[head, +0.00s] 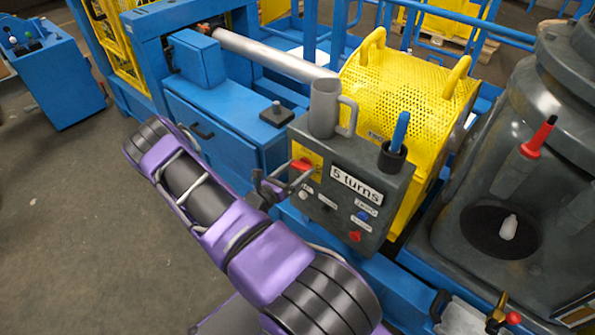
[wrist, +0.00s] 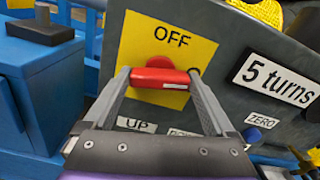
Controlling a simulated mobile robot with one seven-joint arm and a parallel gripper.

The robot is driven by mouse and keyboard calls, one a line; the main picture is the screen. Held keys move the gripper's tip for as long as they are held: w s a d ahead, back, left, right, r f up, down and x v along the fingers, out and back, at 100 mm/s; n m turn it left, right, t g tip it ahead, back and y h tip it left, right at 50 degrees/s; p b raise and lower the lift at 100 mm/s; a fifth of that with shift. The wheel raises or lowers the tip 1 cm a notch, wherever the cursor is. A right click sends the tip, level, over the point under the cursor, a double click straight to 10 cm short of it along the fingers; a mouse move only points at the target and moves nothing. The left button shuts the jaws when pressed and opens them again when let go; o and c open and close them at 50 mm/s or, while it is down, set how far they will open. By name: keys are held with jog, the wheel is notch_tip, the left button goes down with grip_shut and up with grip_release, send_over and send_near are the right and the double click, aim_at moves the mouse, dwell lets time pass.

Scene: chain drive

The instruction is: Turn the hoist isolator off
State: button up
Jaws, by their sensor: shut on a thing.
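The hoist isolator is a red handle (wrist: 160,77) on a yellow plate (wrist: 204,48) marked OFF at its top. The handle lies about level across the plate, with the OFF word above it. A dark mark shows at its right end, partly hidden by a finger. In the head view the red handle (head: 301,164) is at the upper left of the grey control box (head: 336,222). My gripper (wrist: 160,84) is shut on the handle, with one finger at each end. My gripper (head: 281,180) also shows in the head view, in front of the box.
A grey mug (head: 323,108) and a black cup with a blue-handled tool (head: 400,130) stand on the box. A "5 turns" sign (head: 356,184), a blue button (head: 362,215) and a red one (head: 355,236) are on its front. A yellow mesh guard (head: 405,95) is behind.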

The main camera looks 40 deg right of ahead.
jog(key=n, duration=0.3)
jog(key=shift+n+b, duration=0.35)
jog(key=shift+n, duration=0.05)
jog(key=n, duration=0.3)
jog(key=shift+n, duration=0.3)
jog(key=n, duration=0.4)
jog(key=shift+w+f, duration=0.1)
jog(key=shift+n, duration=2)
jog(key=o, duration=1.1)
jog(key=shift+c, duration=0.2)
jog(key=s+a, duration=0.1)
jog(key=a, duration=1.6)
jog(key=shift+s+a+b, duration=0.25)
jog(key=shift+s+b, duration=0.05)
